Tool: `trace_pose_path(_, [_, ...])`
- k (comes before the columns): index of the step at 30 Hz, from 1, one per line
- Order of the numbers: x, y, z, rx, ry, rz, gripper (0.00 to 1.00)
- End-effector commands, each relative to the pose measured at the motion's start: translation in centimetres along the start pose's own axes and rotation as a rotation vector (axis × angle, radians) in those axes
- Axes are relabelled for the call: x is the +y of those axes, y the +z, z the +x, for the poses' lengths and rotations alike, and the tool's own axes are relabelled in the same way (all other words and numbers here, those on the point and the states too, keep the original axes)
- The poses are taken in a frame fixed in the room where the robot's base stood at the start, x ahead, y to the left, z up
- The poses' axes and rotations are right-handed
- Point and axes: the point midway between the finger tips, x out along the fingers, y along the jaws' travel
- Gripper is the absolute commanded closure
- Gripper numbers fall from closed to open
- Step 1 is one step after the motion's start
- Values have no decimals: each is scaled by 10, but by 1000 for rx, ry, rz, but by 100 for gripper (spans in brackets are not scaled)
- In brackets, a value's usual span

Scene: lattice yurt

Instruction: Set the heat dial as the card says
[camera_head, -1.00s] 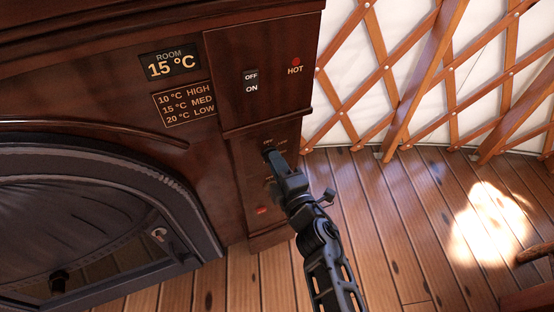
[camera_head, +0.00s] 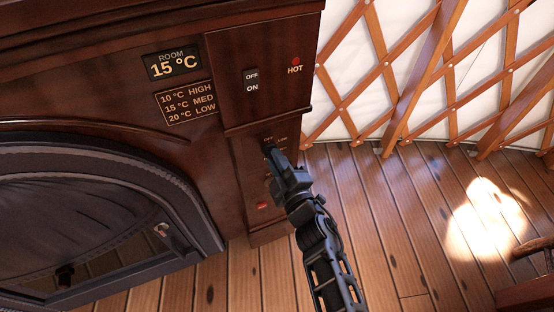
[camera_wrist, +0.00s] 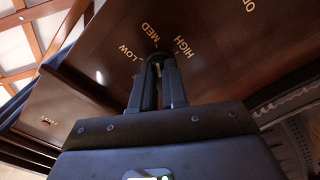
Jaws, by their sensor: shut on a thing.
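The heat dial (camera_wrist: 156,60) is mostly hidden between my fingers on the dark wooden stove panel. LOW, MED and HIGH are lettered around it in the wrist view, with part of another label at the top right. My gripper (camera_wrist: 157,72) is shut on the dial; it also shows in the head view (camera_head: 272,152). I cannot tell which mark the dial's pointer faces. The card (camera_head: 188,103) reads 10 °C HIGH, 15 °C MED, 20 °C LOW. The room display (camera_head: 173,64) reads 15 °C.
An OFF/ON switch (camera_head: 252,81) and a red HOT light (camera_head: 296,61) are on the panel above the dial. A small red part (camera_head: 262,206) is lower down. The arched stove door (camera_head: 100,215) is at left. Plank floor (camera_head: 400,220) lies open at right.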

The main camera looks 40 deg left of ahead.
Motion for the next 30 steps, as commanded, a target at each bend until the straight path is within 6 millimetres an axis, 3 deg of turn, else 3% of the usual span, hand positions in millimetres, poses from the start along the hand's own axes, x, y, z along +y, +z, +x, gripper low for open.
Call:
trace_pose_path(6, [-1,2,-1,-5,-1,0,100])
trace_pose_path(7, [-1,2,-1,-5,-1,0,85])
trace_pose_path(15, [0,1,0,-2,-1,-1,61])
trace_pose_path(23, [0,0,-3,-2,0,-1,61])
trace_pose_path(30, [3,0,-34,-6,0,1,61])
